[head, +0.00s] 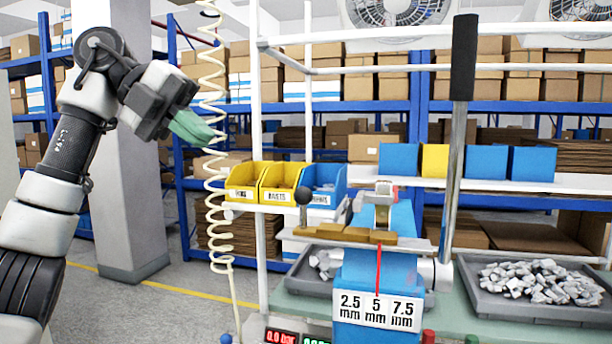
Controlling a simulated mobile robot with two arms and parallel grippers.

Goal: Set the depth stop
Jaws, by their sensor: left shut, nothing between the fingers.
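A blue press (378,270) stands on the green bench. Its white scale plate (376,309) reads 2.5, 5 and 7.5 mm. A stepped brass-coloured bar (360,236) lies across the press above the pointer. A black ball knob (303,195) stands at the bar's left. My left gripper (194,130) is raised at the upper left, shut and empty, well apart from the press. My right gripper is not in view.
A tall lever (461,120) with a black grip rises right of the press. A tray of grey parts (540,306) is at the right. Yellow and blue bins (282,183) sit behind left. A coiled hose (212,150) hangs between my left gripper and the press.

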